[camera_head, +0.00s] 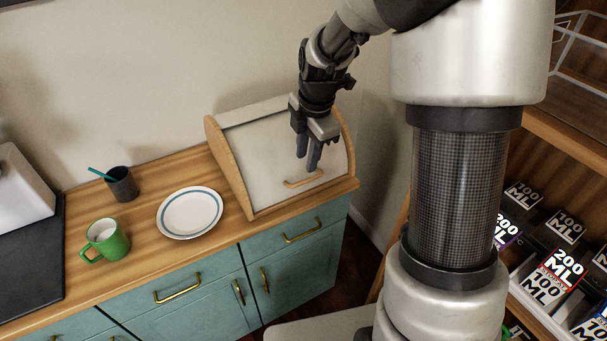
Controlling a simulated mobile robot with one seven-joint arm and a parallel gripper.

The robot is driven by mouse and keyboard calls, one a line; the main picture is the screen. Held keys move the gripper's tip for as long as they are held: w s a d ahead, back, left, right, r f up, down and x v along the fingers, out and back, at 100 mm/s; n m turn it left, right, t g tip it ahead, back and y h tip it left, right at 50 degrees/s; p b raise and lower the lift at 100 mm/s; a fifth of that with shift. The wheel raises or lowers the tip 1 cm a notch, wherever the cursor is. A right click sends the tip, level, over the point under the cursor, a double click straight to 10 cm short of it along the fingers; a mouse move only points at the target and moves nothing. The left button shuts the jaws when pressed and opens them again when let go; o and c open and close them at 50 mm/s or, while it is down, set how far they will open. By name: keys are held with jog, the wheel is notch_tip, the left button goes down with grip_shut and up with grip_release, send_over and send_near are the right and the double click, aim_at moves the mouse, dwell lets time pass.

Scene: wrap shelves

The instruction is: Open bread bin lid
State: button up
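The bread bin (223,165) stands at the right end of the wooden counter, with light wooden side panels and a pale lid. The lid (262,151) is down, closing the sloped front. Its curved wooden handle (302,181) sits low on the lid. My gripper (307,162) hangs from above in front of the lid, fingers pointing down, just above the handle's right part. The fingers look close together; whether they touch the handle or have a gap between them is not clear.
A white plate (190,213) with a blue ring, a green mug (105,240) and a dark cup (122,184) stand left of the bin. Teal cabinets (190,299) with brass handles are below. A wooden shelf with several labelled boxes (545,287) is at the right.

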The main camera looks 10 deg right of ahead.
aim_at(303, 181)
jog(key=f, duration=0.2)
jog(key=w+f, duration=0.1)
jog(key=f, duration=0.5)
jog(key=shift+w+a, duration=0.25)
jog(key=shift+c, duration=0.3)
grip_shut()
